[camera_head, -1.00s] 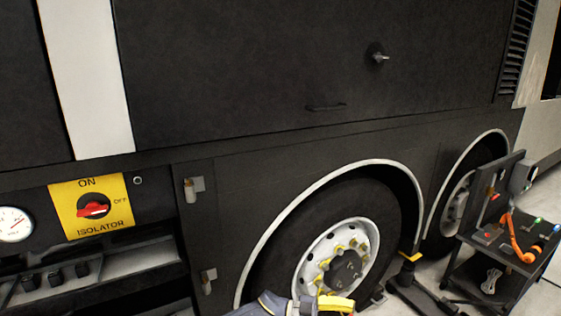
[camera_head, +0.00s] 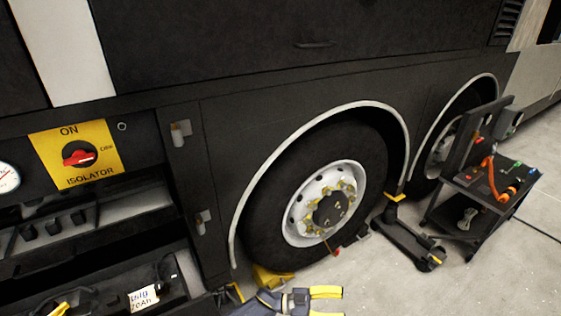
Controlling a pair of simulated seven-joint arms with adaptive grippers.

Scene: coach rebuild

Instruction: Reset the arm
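My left gripper (camera_head: 340,303), with yellow fingers and a grey-blue wrist, is at the bottom edge just right of the middle. Its two fingers are spread apart, pointing right, with nothing seen between them. It appears in front of the floor below the large wheel (camera_head: 329,204). Most of its arm is cut off by the frame. My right gripper is not in view.
The dark coach side fills the back. The yellow isolator panel (camera_head: 48,148) with a red knob is at left, above an open bay. A yellow chock (camera_head: 272,277) lies by the wheel. A floor jack (camera_head: 408,240) and tool cart (camera_head: 462,215) stand right. Lower-right floor is clear.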

